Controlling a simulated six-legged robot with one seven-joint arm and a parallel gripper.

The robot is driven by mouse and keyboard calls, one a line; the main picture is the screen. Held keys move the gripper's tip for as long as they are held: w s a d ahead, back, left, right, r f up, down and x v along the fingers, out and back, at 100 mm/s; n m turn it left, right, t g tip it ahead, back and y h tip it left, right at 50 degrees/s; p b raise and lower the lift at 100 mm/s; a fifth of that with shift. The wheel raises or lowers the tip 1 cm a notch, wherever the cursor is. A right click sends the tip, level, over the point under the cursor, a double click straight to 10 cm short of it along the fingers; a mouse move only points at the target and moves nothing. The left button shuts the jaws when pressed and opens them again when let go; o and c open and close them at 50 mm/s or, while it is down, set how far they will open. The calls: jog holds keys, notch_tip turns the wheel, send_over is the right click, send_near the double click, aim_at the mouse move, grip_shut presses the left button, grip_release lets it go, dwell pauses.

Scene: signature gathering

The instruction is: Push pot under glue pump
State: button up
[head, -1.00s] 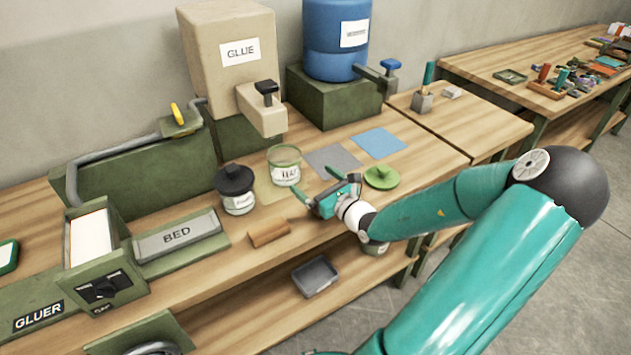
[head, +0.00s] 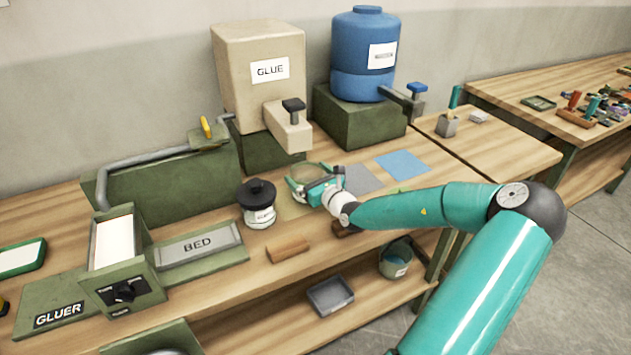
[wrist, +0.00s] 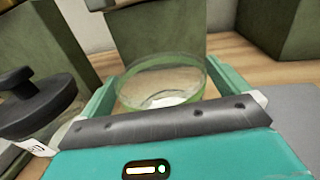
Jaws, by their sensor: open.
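The pot, a clear round jar with a green rim, stands on the tan mat (head: 290,207) and is mostly hidden behind my gripper in the head view. In the wrist view the pot (wrist: 163,82) is between my two teal fingers. My gripper (head: 305,185) is open around the pot; I cannot tell whether the fingers touch it. The glue pump (head: 290,125), a beige spout with a black knob on the beige GLUE tank (head: 258,95), is above and behind the pot, slightly to the left.
A black-lidded jar (head: 258,205) stands just left of my gripper. It also shows in the wrist view (wrist: 35,105). A wooden block (head: 288,249) lies in front. Grey (head: 362,180) and blue (head: 403,162) sheets lie to the right. The blue tank (head: 362,60) stands behind.

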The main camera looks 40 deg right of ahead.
jog(key=shift+w, duration=0.1)
jog(key=c, duration=0.9)
jog(key=shift+c, duration=0.2)
jog(key=shift+a, duration=0.2)
